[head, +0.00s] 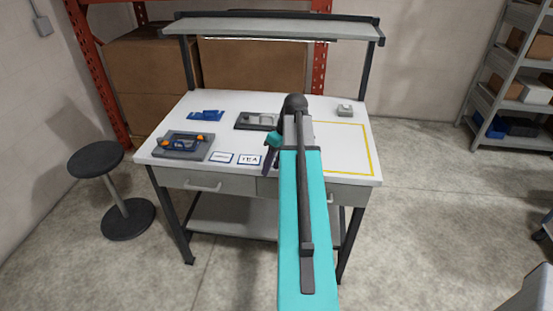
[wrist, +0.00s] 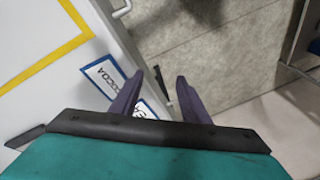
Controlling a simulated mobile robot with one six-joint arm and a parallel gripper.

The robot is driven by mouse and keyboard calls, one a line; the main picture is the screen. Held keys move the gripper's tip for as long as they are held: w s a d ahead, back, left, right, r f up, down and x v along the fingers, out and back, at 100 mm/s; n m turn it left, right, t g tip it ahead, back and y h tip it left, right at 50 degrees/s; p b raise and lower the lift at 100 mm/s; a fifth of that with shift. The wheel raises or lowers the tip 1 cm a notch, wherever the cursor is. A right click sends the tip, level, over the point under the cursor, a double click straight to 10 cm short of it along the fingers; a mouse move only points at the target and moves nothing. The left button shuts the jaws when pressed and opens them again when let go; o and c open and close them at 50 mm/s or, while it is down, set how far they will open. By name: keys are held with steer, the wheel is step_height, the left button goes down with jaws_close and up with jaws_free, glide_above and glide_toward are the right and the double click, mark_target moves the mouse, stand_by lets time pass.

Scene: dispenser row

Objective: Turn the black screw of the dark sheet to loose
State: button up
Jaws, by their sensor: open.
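A dark plate with a lighter grey part on it (head: 243,123) lies near the middle of the white table in the head view, its right side hidden behind my arm. It may be the dark sheet; I cannot tell for sure. I cannot make out a black screw in either view. My gripper (head: 270,158) hangs over the table's front edge, to the front of that plate and apart from it. In the wrist view my gripper (wrist: 169,74) has two purple fingers, open with nothing between them, above the table edge and floor.
A grey tray (head: 168,153) holds a blue and orange item at the table's left. A blue piece (head: 205,115) lies behind it. Two cards (head: 222,157) lie near the front edge. A small grey block (head: 345,110) stands back right. The yellow-outlined area (head: 350,150) looks clear where visible.

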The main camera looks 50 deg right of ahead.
steer(key=s+a+f+g+b, duration=0.1)
steer(key=a+f+g+b, duration=0.1)
steer(key=a+f, duration=1.15)
steer(key=s+a+f+g+b, duration=0.1)
steer(key=a+f+g+b, duration=0.1)
steer(key=a+f, duration=1.15)
steer(key=s+a+f+g+h+b, duration=0.1)
steer(key=s+a+f+g, duration=0.1)
steer(key=s+a+f, duration=0.5)
steer(key=s+a+f+g+h+b, duration=0.1)
steer(key=s+a+f+g, duration=0.1)
steer(key=s+a+f, duration=0.5)
steer(key=s+f, duration=0.6)
steer(key=f, duration=0.2)
steer(key=shift+h+b, duration=0.3)
steer(key=shift+b, duration=0.05)
steer(key=shift+c, duration=1.4)
steer(key=shift+s, duration=0.2)
